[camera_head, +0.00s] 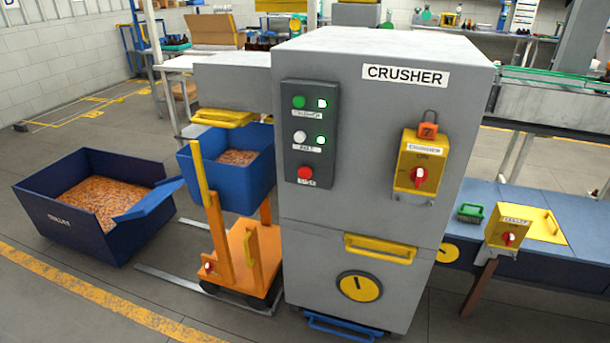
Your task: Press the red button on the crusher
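The crusher (345,210) is a tall grey cabinet in the middle of the head view, with a black-on-white CRUSHER sign (406,75). A dark control panel (314,95) sits on its left front. The red button (305,173) is the lowest on this panel, with a small label beneath it. Above it are a white button (300,137) and a green button (299,102), each beside a lit green lamp. A yellow switch box (423,160) with a red rotary knob (420,176) is on the right front. Neither of my grippers shows in the view.
A dark blue skip (75,235) is farther left. A blue conveyor (570,220) with a second yellow switch box (508,226) is at right. Floor in front looks clear.

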